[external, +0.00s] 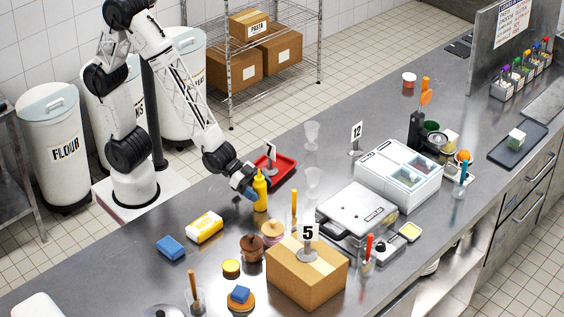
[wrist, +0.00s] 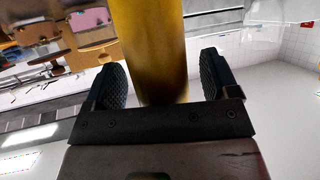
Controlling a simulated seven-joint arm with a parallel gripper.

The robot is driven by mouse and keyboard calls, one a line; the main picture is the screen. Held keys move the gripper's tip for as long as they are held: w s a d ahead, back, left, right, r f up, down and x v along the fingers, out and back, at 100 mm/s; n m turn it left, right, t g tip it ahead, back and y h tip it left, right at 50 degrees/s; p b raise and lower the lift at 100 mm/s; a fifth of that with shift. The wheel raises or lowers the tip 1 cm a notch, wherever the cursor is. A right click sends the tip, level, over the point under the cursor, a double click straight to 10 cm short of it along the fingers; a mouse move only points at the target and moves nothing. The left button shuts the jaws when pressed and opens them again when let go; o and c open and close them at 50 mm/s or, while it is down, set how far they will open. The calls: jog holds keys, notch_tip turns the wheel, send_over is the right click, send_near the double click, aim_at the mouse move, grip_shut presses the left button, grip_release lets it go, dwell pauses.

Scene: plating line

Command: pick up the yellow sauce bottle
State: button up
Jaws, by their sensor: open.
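The yellow sauce bottle (external: 261,193) stands upright on the steel counter in the external view. My gripper (external: 250,189) is low at its left side, close against it. In the wrist view the yellow bottle (wrist: 150,50) fills the middle, between the two dark textured fingers of my gripper (wrist: 161,82). Both fingers are spread, with a gap visible on the right side of the bottle and a small one on the left. The bottle's top and base are out of the wrist view.
A red tray (external: 287,170) with a number stand lies just behind the bottle. Clear glasses (external: 312,181) stand to the right.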

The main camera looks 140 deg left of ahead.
aim_at(259, 180)
jog(key=c, duration=1.1)
jog(key=shift+r, duration=0.15)
jog(key=shift+r, duration=1.35)
jog(key=shift+s+r, duration=0.1)
jog(key=shift+r, duration=0.3)
jog(key=s+d+r, duration=0.1)
jog(key=s+d, duration=0.3)
jog(key=s, duration=1.1)
jog(key=shift+s, duration=0.15)
jog(key=shift+r, duration=0.1)
